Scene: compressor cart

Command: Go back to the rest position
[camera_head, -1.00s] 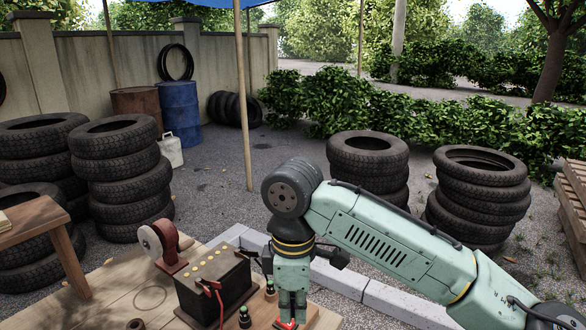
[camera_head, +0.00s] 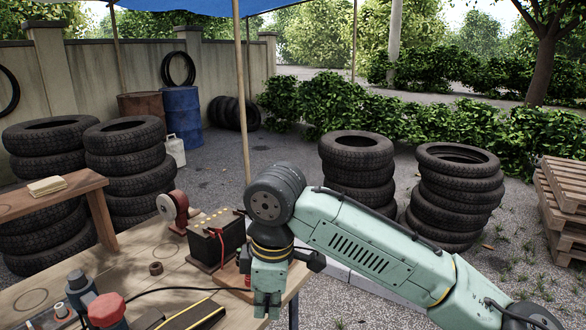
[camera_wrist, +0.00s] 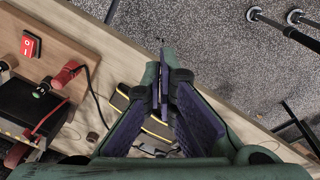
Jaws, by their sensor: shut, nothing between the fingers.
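My green gripper (camera_head: 267,306) points down over the right edge of the wooden table in the head view. Its fingers are together and empty. In the wrist view the purple-padded fingers (camera_wrist: 165,80) meet at the tips, with the table edge and gravel below. A wooden board with a red rocker switch (camera_wrist: 30,45) lies left of the fingers in the wrist view, apart from them. In the head view my arm and gripper hide most of this board.
A black battery (camera_head: 217,240) with a red cable and a red-stand reel (camera_head: 172,208) are on the table left of my gripper. A red-topped device (camera_head: 107,310) stands at the front. Tyre stacks (camera_head: 357,170) and pallets (camera_head: 565,205) stand beyond.

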